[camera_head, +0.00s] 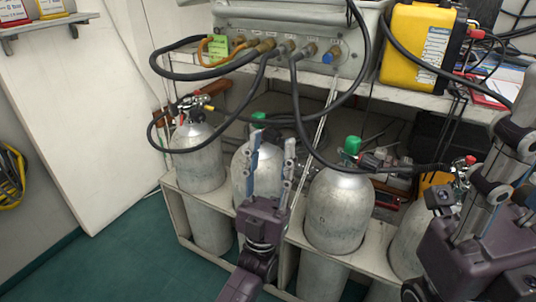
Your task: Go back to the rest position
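My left gripper (271,145) points up and away from me, in front of a silver cylinder (240,181) in the rack. Its two fingers stand apart, with nothing seen between them; they hide part of this cylinder. My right arm fills the lower right of the view. I cannot make out its gripper's fingers.
More silver cylinders stand in a pale rack (295,238), one left (198,160) and one right of centre (340,210). Black hoses hang from the grey air panel (290,20) above. A yellow case (415,45) sits on the shelf. Green floor (110,255) is clear at left.

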